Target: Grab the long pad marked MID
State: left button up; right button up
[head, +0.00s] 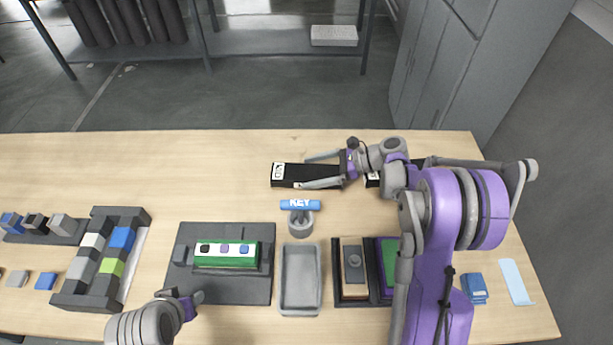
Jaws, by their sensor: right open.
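A long black pad (285,176) lies on the table's far middle, with a small white label at its left end; the lettering is too small to read. My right gripper (304,171) is open, its fingers pointing left along the pad's two long sides in the head view. I cannot tell whether they are above the pad or down around it. Another black piece with a white label (373,180) lies to the right, mostly hidden behind my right arm. My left gripper (184,294) is low at the left, near the dark grey mat; its fingers are unclear.
A blue KEY tag (300,204) stands on a grey round holder just in front of the pad. Nearer are a grey tray (300,310), a green block (225,262) on the mat (220,295), and a dark rack (75,300) of coloured blocks. The table left of the pad is clear.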

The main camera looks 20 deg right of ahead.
jog(key=shift+w+a+f, duration=0.1)
jog(key=shift+a, duration=0.15)
jog(key=shift+d, duration=0.1)
grip_shut()
